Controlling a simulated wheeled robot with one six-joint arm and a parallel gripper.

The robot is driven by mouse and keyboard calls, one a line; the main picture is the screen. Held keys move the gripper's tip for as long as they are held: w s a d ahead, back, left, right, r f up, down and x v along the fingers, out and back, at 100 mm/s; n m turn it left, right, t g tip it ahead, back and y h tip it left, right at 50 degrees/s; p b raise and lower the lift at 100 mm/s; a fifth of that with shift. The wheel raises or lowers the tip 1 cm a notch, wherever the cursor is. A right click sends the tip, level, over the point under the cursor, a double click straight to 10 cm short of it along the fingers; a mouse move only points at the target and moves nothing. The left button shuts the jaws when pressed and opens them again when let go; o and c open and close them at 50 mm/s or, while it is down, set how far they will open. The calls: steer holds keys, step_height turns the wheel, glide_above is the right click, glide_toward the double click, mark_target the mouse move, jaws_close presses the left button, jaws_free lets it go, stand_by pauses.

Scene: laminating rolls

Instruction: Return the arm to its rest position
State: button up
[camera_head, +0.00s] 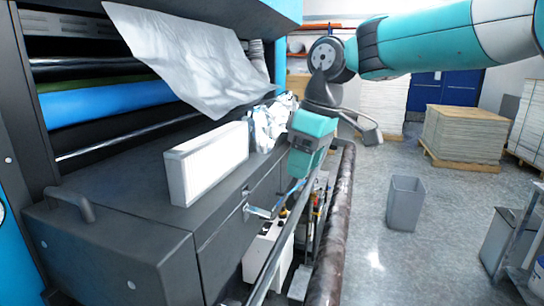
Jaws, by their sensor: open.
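My arm (440,40) reaches in from the upper right, teal and white with dark joints. My gripper (298,180) hangs at its end, in front of the machine's edge and above the rail. Its teal body shows from behind; the fingers below it are small and partly lost against the rail and the clutter. No object is visible in the jaws, which are open.
The laminating machine (110,235) fills the left, with a white block (207,160), crumpled film (268,122) and a hanging sheet (190,58). A long dark roll (335,225) lies alongside. A grey bin (405,203) stands on open floor; pallet stacks (465,132) stand behind.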

steer(key=s+d+f+m+b, duration=0.1)
steer(key=s+f, duration=0.3)
steer(key=s, duration=0.4)
steer(key=s+d+f+m+y+b, duration=0.1)
steer(key=s+d+f, duration=0.3)
steer(key=s, duration=0.5)
steer(key=s+d+f+m+b, duration=0.2)
steer(key=s+f, duration=0.3)
steer(key=s, duration=0.4)
steer(key=shift+s+d+f+m+y+b, duration=0.2)
steer(key=shift+d+f+m+y+b, duration=0.15)
steer(key=shift+d+m, duration=0.3)
steer(key=shift+d+r, duration=0.1)
